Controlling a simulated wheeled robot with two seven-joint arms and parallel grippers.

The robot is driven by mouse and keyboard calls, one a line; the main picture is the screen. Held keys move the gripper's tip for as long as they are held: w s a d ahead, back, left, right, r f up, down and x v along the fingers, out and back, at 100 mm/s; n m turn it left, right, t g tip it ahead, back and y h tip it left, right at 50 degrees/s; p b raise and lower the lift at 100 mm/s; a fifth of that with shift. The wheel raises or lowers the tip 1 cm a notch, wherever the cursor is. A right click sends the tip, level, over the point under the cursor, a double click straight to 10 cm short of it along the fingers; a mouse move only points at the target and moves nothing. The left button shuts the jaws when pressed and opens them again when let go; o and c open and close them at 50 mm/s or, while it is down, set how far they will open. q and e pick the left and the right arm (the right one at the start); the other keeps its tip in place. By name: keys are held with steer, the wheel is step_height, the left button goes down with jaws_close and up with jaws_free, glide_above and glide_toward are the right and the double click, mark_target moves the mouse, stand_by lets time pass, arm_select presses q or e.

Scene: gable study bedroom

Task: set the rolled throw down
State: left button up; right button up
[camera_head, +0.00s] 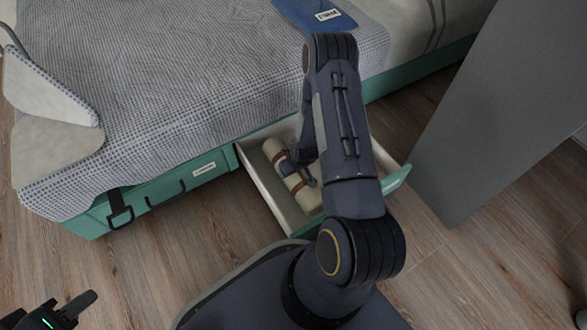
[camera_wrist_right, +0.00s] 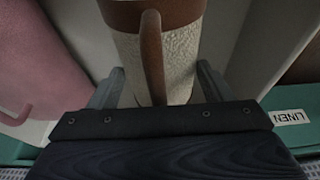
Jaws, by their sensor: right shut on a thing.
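The rolled throw (camera_head: 275,153) is a cream roll with brown straps. It lies lengthwise within the open drawer (camera_head: 251,180) under the bed in the head view. My right gripper (camera_head: 299,170) is shut on it near its middle, partly hidden by my forearm. In the right wrist view the throw (camera_wrist_right: 180,60) is between the two fingers, with a brown strap running along it. Whether its underside touches the drawer floor cannot be told. My left gripper (camera_head: 68,309) is at the bottom left over the floor, fingers apart and empty.
The bed (camera_head: 190,90) with a grey blanket stands behind the drawer. A grey panel (camera_head: 490,110) rises close on the right. A pink thing (camera_wrist_right: 40,50) shows left in the wrist view, and a LINEN label (camera_wrist_right: 291,117) right. Wooden floor (camera_head: 150,250) is clear at left.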

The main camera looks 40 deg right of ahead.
steer(key=shift+f, duration=0.1)
steer(key=o, duration=1.5)
steer(key=shift+c, duration=0.2)
steer(key=p+v, duration=0.5)
steer(key=v, duration=0.7)
step_height(320, 180, up, 11)
glide_above(292, 176)
steer(key=s+a+r+m+t+y, duration=0.15)
steer(key=a+r, duration=0.25)
steer(key=r, duration=0.8)
steer(key=s+a+r+y, duration=0.1)
steer(key=s+a+r, duration=0.3)
steer(key=s+r, duration=0.2)
steer(key=s+a+r+n+y, duration=0.1)
steer(key=s+a+r, duration=0.4)
steer(key=s, duration=0.5)
steer(key=shift+s+r+t+y, duration=0.2)
steer(key=shift+r+t+y, duration=0.15)
steer(key=shift+r, duration=0.35)
